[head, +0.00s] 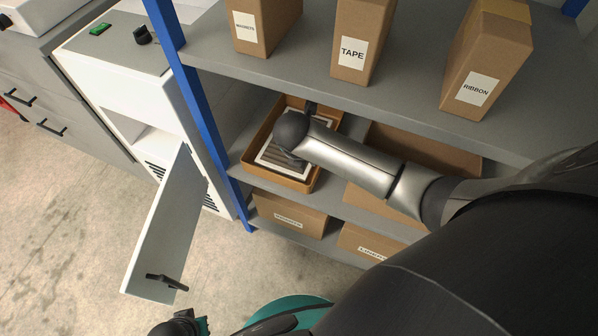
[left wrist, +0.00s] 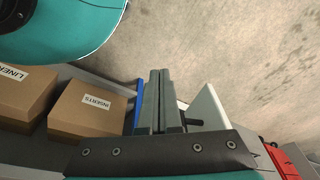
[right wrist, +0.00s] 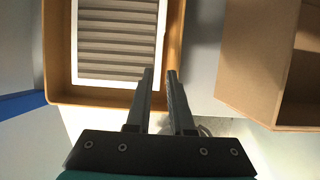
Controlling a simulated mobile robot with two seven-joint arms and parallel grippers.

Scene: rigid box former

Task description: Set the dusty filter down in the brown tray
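The dusty filter, a white frame with grey-brown pleats (right wrist: 117,38), lies in the brown tray (right wrist: 100,97) in the right wrist view. In the head view the tray (head: 301,184) stands on the middle shelf, with the filter (head: 270,157) inside, partly hidden by my right arm. My right gripper (right wrist: 159,73) is over the tray's edge near the filter's corner. Its fingers are a little apart, with nothing seen between them. My left gripper (left wrist: 160,72) is low, away from the shelf, with its fingers together and empty.
Cardboard boxes marked TAPE (head: 356,46) and RIBBON (head: 487,62) stand on the shelf above. An open carton (head: 425,152) is right of the tray. A white cabinet door (head: 167,228) hangs open at the left, beside the blue shelf post (head: 198,105). Floor at the left is clear.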

